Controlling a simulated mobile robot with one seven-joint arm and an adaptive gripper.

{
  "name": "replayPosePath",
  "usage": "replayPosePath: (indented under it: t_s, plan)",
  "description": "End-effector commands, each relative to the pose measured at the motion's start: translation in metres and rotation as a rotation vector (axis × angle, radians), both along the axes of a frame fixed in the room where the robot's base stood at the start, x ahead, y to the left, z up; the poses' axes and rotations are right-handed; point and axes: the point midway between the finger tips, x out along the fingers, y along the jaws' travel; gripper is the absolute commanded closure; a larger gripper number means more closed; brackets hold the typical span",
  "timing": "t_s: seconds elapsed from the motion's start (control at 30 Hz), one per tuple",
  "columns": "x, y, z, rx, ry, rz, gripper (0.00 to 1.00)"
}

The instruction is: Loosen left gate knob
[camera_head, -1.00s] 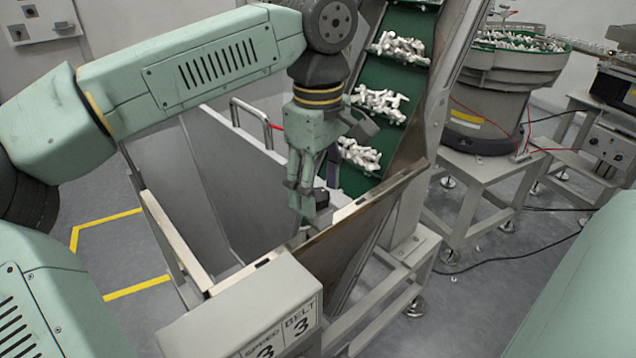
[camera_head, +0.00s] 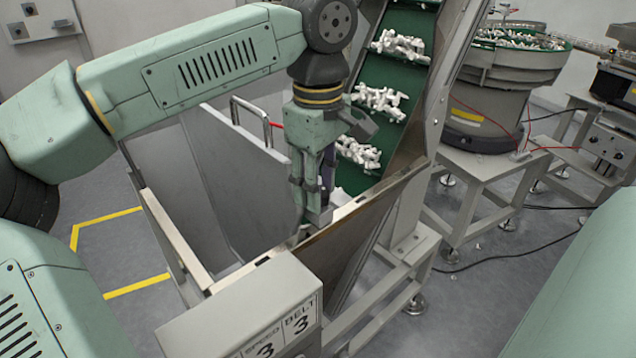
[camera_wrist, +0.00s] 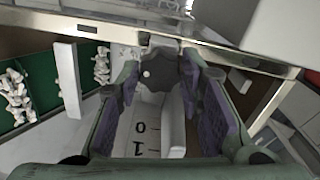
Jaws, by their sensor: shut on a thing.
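The gate knob is a dark, lobed knob (camera_wrist: 172,72) in the upper middle of the wrist view, with a small pale spot on its face. My gripper (camera_wrist: 166,82) has its purple-padded fingers on either side of the knob and is shut on it. Below the knob is a pale plate (camera_wrist: 145,125) marked 0 and 1. In the head view my gripper (camera_head: 313,212) points down at the hopper's inner side, and its fingers hide the knob.
A metal hopper with a rim (camera_head: 345,215) surrounds the gripper. A green belt (camera_head: 385,75) carrying white caps rises behind it. A grey box labelled BELT 3 (camera_head: 245,300) stands in front. A bowl feeder (camera_head: 490,100) stands at the right.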

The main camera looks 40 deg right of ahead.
Motion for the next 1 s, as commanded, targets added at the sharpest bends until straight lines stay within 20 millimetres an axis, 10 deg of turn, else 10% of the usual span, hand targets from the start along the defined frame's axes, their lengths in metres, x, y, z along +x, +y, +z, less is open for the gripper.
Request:
replayPosePath:
  t_s: [1.0]
  plan:
    - [0.0006, -0.0003, -0.0007, 0.003, 0.0, 0.595, 0.94]
